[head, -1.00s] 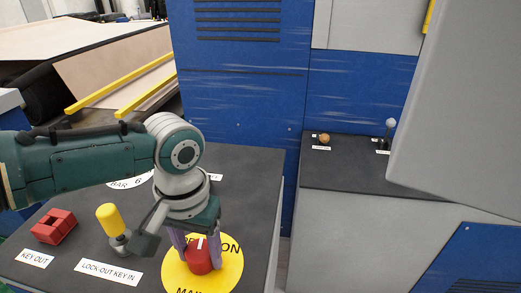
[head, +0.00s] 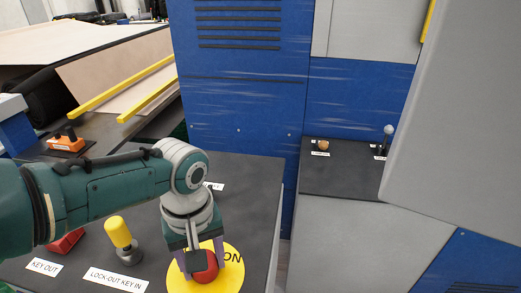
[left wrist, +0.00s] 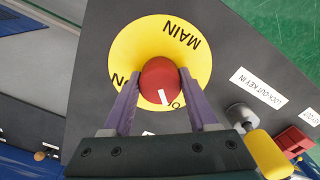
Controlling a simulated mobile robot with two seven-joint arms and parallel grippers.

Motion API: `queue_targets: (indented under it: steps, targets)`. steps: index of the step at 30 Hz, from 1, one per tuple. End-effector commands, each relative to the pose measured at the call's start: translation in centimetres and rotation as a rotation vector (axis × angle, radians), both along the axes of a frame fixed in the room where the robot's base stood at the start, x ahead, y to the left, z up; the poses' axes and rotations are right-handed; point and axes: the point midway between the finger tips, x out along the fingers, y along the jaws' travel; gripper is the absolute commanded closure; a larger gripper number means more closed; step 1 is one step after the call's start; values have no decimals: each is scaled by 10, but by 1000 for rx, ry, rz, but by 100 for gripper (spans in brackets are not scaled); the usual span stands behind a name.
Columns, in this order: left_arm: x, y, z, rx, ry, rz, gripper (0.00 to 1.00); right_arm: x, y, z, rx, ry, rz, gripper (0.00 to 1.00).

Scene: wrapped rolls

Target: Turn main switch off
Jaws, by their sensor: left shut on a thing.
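The main switch is a red knob (head: 208,268) on a round yellow plate (head: 233,275) lettered ON and, in the left wrist view, MAIN. My left gripper (head: 205,262) points down over the plate, its purple fingers shut on opposite sides of the knob. The left wrist view shows the knob (left wrist: 160,74) between the fingertips, with its white mark towards the gripper body. Part of the plate's lettering is hidden behind the fingers. My right gripper is not in view.
Left of the switch, a yellow-handled lock-out key (head: 118,233) stands on the dark panel, with a red block (head: 66,242) further left. A blue cabinet (head: 240,110) rises behind. Another panel (head: 345,175) with small controls is at the right.

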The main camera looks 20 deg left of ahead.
Motion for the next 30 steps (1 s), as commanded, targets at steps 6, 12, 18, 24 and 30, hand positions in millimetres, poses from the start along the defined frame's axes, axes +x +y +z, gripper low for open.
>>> queue_targets:
  steps: [6, 12, 18, 24, 30]
  targets:
    - [1, 1, 1, 1, -1, 15, 97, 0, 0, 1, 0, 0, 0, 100]
    - [1, 1, 1, 1, -1, 16, 97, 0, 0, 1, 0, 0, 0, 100]
    - [1, 1, 1, 1, -1, 15, 27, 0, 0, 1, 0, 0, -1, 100]
    - [0, 1, 0, 1, -1, 13, 11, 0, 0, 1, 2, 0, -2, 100]
    - [0, 0, 2, 1, -1, 12, 11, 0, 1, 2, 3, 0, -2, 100]
